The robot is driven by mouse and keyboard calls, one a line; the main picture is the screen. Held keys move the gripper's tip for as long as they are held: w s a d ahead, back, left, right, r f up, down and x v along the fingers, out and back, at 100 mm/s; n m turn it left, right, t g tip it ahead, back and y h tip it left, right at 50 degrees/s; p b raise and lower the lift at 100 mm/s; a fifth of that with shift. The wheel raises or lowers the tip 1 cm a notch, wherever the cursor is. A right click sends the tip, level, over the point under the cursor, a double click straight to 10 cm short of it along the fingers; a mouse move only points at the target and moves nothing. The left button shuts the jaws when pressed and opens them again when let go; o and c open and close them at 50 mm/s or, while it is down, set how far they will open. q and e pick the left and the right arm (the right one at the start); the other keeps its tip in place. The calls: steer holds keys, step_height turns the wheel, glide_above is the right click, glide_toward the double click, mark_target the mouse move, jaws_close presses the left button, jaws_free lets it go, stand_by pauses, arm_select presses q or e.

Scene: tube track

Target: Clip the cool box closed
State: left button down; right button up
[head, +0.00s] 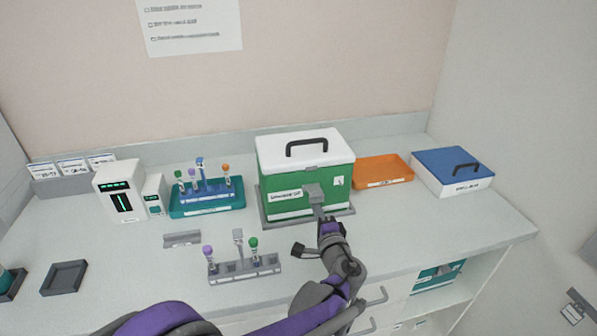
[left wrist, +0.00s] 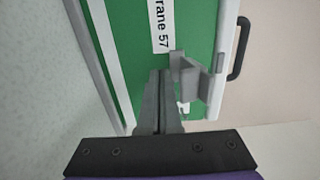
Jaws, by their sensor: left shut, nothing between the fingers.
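The green cool box (head: 290,180) stands at the middle back of the counter with its white lid (head: 305,150) on top. A black handle (head: 307,146) is on the lid. A grey clip (head: 313,191) is on the front face; in the left wrist view the clip (left wrist: 200,78) reaches toward the white lid (left wrist: 228,65). Whether it is fastened is hard to tell. My left gripper (head: 319,212) is shut and empty in front of the box, just below the clip. In the left wrist view its fingers (left wrist: 159,90) lie beside the clip; contact is unclear. My right gripper is not in view.
An orange tray (head: 382,171) and a blue-lidded box (head: 452,172) are to the right. A teal tray with a tube rack (head: 207,197) is to the left. A grey tube rack (head: 244,270) stands near the front edge, left of my arm.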

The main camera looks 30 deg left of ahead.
mark_target(318, 197)
arm_select(q)
steer(key=shift+r, duration=0.15)
stand_by(0.3)
steer(key=shift+r+p, duration=1.15)
steer(key=shift+r, duration=0.25)
steer(key=shift+r+p, duration=0.55)
steer(key=shift+r, duration=0.2)
steer(key=shift+f, duration=0.1)
steer(key=v, duration=0.9)
